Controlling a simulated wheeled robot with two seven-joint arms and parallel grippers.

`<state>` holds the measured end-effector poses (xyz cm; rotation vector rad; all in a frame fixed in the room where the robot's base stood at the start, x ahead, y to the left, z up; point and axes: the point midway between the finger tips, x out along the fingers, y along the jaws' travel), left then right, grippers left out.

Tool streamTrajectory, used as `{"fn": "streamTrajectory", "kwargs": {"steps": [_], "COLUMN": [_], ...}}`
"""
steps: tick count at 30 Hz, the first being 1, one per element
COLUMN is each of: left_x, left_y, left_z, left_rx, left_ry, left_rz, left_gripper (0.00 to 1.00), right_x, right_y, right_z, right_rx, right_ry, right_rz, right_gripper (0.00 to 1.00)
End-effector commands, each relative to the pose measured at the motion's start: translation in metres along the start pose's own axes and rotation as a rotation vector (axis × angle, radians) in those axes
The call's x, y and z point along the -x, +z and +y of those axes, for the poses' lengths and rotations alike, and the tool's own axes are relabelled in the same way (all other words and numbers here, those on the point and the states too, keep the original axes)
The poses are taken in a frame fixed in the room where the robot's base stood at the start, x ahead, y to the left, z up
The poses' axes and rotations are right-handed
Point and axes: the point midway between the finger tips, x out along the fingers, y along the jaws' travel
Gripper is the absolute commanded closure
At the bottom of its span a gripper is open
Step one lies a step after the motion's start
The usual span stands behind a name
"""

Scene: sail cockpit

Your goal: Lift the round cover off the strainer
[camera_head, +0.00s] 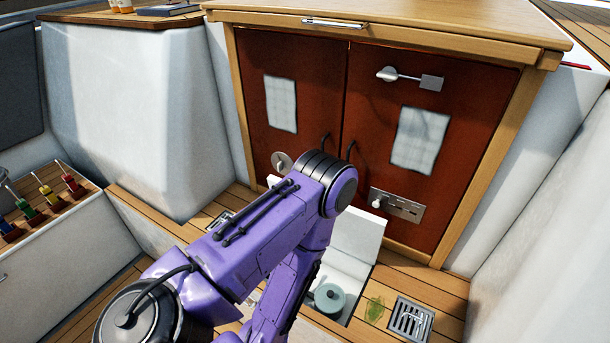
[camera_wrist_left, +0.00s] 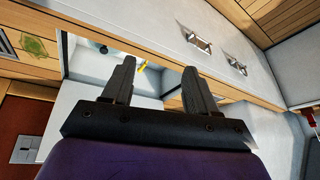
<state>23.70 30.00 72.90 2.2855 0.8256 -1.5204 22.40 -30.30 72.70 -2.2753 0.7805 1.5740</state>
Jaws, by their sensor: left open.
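The strainer is a grey-green round body in an open floor well, with its round cover (camera_head: 329,296) and a dark knob on top. My purple left arm hides part of the well in the head view. My left gripper (camera_wrist_left: 160,72) shows only in the left wrist view, its two dark fingers apart with nothing between them. The fingers point toward the well (camera_wrist_left: 84,62). A small part of what looks like the strainer shows at the well's far left there. My right gripper is in neither view.
A white hatch panel (camera_head: 357,236) stands raised behind the well, before red cabinet doors (camera_head: 300,95). A floor grate (camera_head: 411,319) and a green stain (camera_head: 374,309) lie right of the well. Coloured-handled levers (camera_head: 50,195) stand at left.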

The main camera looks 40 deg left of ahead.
Motion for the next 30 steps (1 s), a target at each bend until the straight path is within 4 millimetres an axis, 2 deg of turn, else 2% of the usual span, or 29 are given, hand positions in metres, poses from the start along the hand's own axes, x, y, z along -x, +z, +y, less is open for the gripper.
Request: {"fn": "streamTrajectory", "kwargs": {"steps": [1, 2, 6, 9, 12, 15, 17, 18, 21, 26, 30], "left_x": [-0.034, -0.052, -0.137, -0.180, -0.208, -0.225, -0.229, -0.229, -0.222, -0.205, -0.212], "left_y": [-0.002, -0.008, -0.049, -0.081, -0.107, -0.129, -0.141, -0.149, -0.167, -0.184, -0.180], "left_z": [0.015, 0.024, 0.071, 0.096, 0.115, 0.133, 0.143, 0.148, 0.158, 0.163, 0.166], "left_rx": [0.049, 0.088, 0.367, 0.603, 0.834, 1.043, 1.148, 1.208, 1.313, 1.373, 1.376], "left_ry": [-0.004, -0.013, -0.101, -0.185, -0.253, -0.284, -0.279, -0.266, -0.215, -0.151, -0.146], "left_rz": [0.039, 0.069, 0.204, 0.222, 0.156, 0.016, -0.093, -0.169, -0.344, -0.498, -0.518], "left_gripper": [0.42, 0.42, 0.42, 0.42, 0.42, 0.42, 0.42, 0.42, 0.42, 0.42, 0.42], "right_x": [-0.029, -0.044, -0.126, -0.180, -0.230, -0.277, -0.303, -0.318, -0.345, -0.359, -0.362], "right_y": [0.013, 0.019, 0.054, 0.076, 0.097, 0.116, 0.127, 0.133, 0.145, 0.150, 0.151], "right_z": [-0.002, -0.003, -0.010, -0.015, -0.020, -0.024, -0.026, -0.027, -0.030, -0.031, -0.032], "right_rx": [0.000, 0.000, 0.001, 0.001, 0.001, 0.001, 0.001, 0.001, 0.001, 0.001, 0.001], "right_ry": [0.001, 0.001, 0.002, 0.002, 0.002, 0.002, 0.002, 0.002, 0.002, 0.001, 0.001], "right_rz": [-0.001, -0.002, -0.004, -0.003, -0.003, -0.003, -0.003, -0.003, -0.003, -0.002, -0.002], "right_gripper": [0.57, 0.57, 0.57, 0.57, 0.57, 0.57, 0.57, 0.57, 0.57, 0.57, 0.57]}}
